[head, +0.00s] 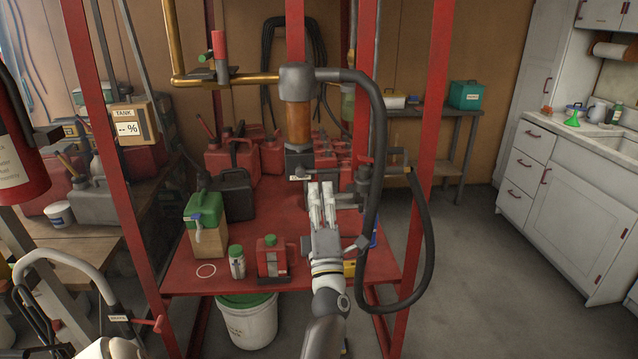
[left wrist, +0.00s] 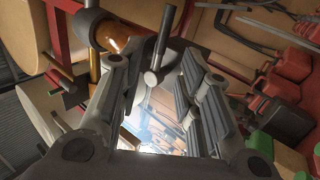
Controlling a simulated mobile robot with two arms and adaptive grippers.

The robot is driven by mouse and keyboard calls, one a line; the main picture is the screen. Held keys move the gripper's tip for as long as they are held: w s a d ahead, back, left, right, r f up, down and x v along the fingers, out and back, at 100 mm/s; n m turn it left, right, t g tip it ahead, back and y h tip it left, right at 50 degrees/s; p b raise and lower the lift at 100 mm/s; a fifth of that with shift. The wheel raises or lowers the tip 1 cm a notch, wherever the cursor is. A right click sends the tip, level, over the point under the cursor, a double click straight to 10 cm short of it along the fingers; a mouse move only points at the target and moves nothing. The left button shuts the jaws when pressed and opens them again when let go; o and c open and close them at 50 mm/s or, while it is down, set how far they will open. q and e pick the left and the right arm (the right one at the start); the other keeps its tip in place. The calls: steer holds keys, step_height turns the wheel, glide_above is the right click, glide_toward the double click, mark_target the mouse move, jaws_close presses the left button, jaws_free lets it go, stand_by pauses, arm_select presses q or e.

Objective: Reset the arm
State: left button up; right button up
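My left gripper (head: 321,186) is raised over the front right part of the red table (head: 218,275), with its light fingers pointing up and away. In the left wrist view, the left gripper (left wrist: 158,85) has its two dark-padded fingers apart, with no object clearly held. My right gripper is not in view.
A black hose (head: 428,235) loops down right of my arm. Red frame posts (head: 432,120) surround the table. A white bucket (head: 250,325) is below. Open floor lies right.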

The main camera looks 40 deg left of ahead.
arm_select(q)
steer(key=shift+v, duration=1)
